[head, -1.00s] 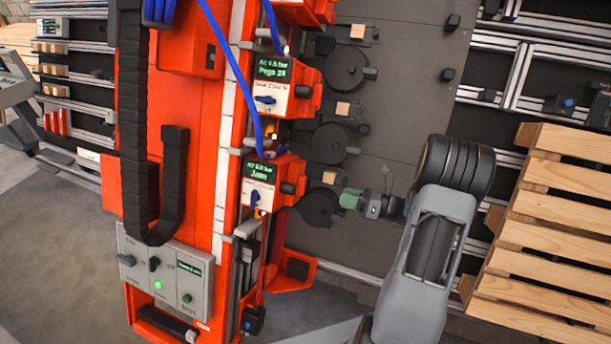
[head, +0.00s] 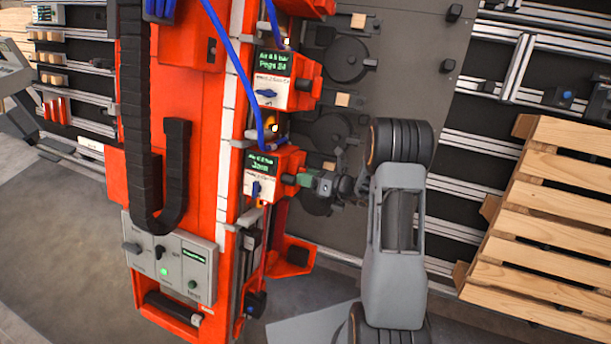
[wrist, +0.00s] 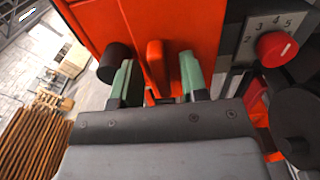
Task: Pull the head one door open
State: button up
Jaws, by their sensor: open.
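The lowest orange head (head: 276,165) on the red column has a small screen that seems to read "Jam". I cannot read a head number on it. In the wrist view its orange face (wrist: 190,25) fills the top, with an upright orange tab (wrist: 157,62) standing out from it, like a door handle. My gripper (head: 305,181) is at the right side of this head. Its green fingers are open, one on each side of the tab, with gaps showing. I see no open gap at a door edge.
A black cylinder (wrist: 115,64) sticks out close to my left finger in the wrist view. A red knob (wrist: 275,46) with a number dial is at the right. Another orange head (head: 287,78) is above. A wooden pallet (head: 545,215) stands at the right.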

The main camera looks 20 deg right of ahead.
jog(key=shift+c, duration=0.4)
grip_shut()
